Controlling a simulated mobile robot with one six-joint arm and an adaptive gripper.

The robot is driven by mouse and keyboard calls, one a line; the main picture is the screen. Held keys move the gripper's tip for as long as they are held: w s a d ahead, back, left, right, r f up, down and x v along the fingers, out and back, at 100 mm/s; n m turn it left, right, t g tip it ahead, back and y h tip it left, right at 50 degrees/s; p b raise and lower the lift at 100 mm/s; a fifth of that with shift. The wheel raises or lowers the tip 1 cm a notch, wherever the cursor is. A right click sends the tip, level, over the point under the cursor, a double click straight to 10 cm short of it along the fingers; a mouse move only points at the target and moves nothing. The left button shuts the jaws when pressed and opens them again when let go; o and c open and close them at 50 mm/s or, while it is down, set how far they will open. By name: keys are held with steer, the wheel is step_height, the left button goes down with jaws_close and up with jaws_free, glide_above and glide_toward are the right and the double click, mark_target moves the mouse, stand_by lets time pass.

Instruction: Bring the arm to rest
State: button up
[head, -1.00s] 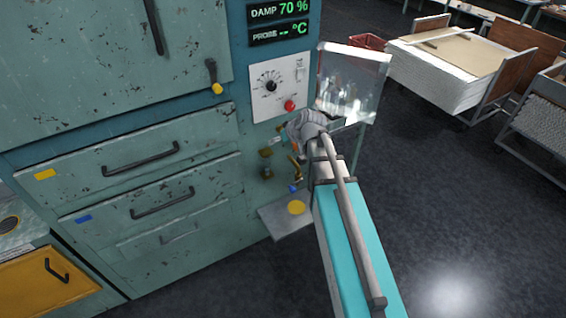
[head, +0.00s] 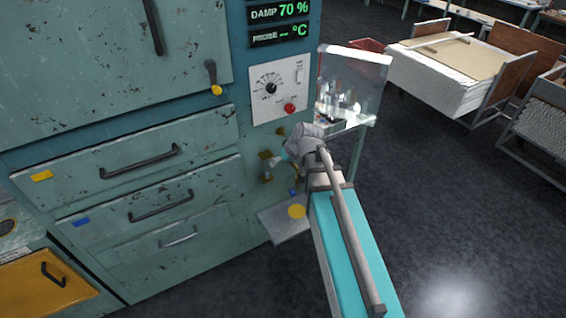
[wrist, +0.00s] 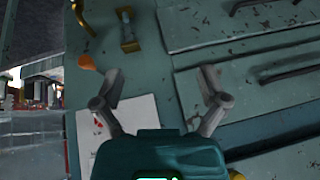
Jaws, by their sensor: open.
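My gripper shows in the wrist view (wrist: 164,90) with its two fingers spread apart and nothing between them. In the head view my arm reaches from the lower right toward the cabinet's right side. The fingers are hidden there behind the wrist. I cannot tell how far the gripper is from the cabinet face.
The cabinet carries a white control panel (head: 278,90) with a dial and red button, and drawers with dark handles. A clear-walled stand with glassware (head: 350,85) is right of the panel. A plate with a yellow disc (head: 272,222) juts out low. Open floor (head: 450,200) lies right.

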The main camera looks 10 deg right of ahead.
steer(key=s+d+f+m+g+h+b, duration=0.1)
steer(key=s+f+g+b, duration=0.1)
steer(key=s, duration=0.5)
steer(key=s+d+f+m+g+h+b, duration=0.1)
steer(key=s+f+g+h+b, duration=0.1)
steer(key=s+f, duration=0.2)
steer(key=s, duration=0.3)
steer(key=shift+s+f+m+g, duration=0.3)
